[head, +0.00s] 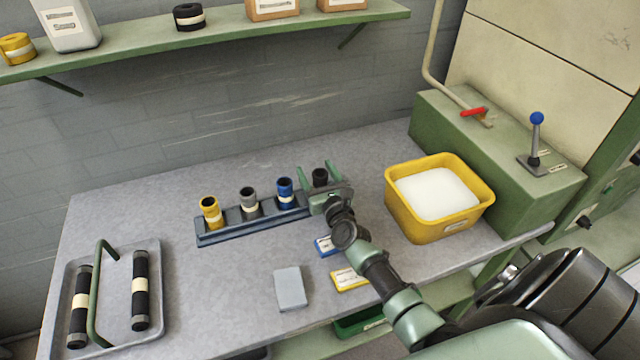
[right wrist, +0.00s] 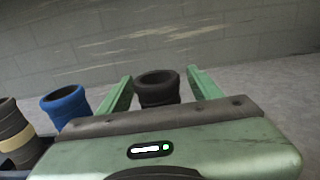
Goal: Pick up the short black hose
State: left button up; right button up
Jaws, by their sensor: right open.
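The short black hose (head: 320,177) stands upright at the right end of a dark rack, just past the blue hose. Its lower part is hidden behind my gripper. My right gripper (head: 318,174) is open, with one finger on each side of the black hose. In the right wrist view the black hose (right wrist: 158,88) shows between the two green fingers of the gripper (right wrist: 160,85), with a gap visible on each side. My left gripper is not in view.
The rack (head: 240,232) also holds yellow (head: 211,213), grey (head: 249,203) and blue (head: 286,193) hoses. A yellow tub (head: 411,214) of white material stands right. A tray (head: 151,252) with two long black hoses lies left. A grey block (head: 290,288) lies in front.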

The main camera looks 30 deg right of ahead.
jog(key=shift+s, duration=0.1)
jog(key=shift+c, duration=1)
grip_shut()
jog(key=shift+r, duration=0.1)
notch_tip(320, 180, up, 20)
jog(key=p, duration=1.4)
notch_tip(320, 180, down, 16)
jog(key=b, duration=1.5)
